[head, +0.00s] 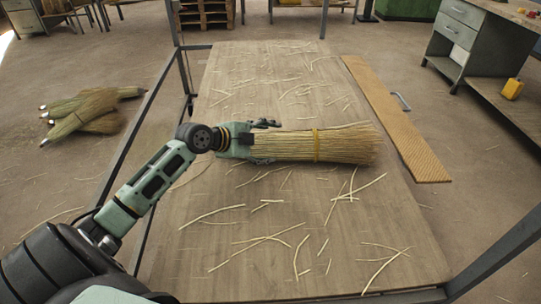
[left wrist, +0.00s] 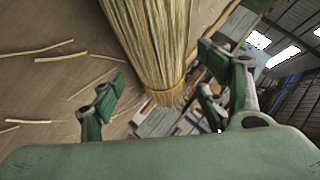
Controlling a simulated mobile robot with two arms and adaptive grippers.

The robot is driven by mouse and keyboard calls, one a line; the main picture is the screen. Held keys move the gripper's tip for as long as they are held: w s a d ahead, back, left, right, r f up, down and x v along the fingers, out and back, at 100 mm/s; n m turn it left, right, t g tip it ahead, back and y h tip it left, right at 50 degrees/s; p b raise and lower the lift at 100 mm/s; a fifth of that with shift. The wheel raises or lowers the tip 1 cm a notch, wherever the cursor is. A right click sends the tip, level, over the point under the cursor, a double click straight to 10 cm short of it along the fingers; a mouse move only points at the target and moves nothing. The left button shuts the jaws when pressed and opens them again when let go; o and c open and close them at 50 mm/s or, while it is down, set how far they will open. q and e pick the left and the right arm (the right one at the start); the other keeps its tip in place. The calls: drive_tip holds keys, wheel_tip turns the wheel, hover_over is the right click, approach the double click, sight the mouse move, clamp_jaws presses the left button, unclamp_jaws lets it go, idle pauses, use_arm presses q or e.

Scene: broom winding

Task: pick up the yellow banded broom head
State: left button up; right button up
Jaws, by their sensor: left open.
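The yellow banded broom head (head: 335,147) is a bundle of pale straw lying on the wooden table, its flared end to the right. A yellow band (head: 316,145) goes round its middle. My left gripper (head: 267,141) is open at the narrow left end, one finger on the far side and one on the near side. In the left wrist view the straw bundle (left wrist: 150,35) runs down between the two open fingers, with the band (left wrist: 170,92) visible. Whether the fingers touch the straw cannot be told. My right gripper is not in view.
Loose straws lie scattered over the wooden tabletop (head: 225,185). A long tan ribbed strip (head: 395,115) lies along the right side. Other brooms (head: 95,108) lie on the floor at left. A grey desk (head: 470,45) and a yellow container (head: 512,88) are at right.

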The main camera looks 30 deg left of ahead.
sight(280, 145)
use_arm(q)
drive_tip(key=shift+w+d+f, duration=0.15)
drive_tip(key=shift+w+f, duration=0.15)
drive_tip(key=shift+f, duration=0.1)
drive_tip(key=b+x, duration=0.1)
drive_tip(key=x, duration=0.6)
drive_tip(key=shift+f, duration=0.2)
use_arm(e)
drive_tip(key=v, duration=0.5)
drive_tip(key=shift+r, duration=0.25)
use_arm(q)
drive_tip(key=shift+r, duration=0.1)
drive_tip(key=c, duration=1.1)
